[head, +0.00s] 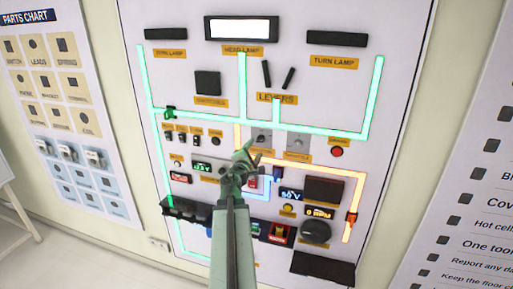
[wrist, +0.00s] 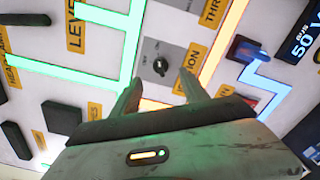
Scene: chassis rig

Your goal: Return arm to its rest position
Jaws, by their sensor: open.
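My gripper (head: 252,156) is at the end of my greenish arm (head: 232,225), which reaches up in front of the middle of the white panel (head: 190,65) in the head view. In the wrist view my gripper (wrist: 160,84) has its two fingers apart with nothing between them. A small black knob on a grey plate (wrist: 160,66) lies beyond the fingertips. The fingers look apart from the knob, though the exact gap cannot be told. My arm hides part of the panel's lower middle.
Green lines (head: 200,121) and an orange line (head: 359,190) glow on the panel. The head lamp (head: 241,28) is lit white; both turn lamps are dark. A black box (head: 323,268) juts out at the lower right. A parts chart (head: 60,110) hangs left, a text poster (head: 465,190) right.

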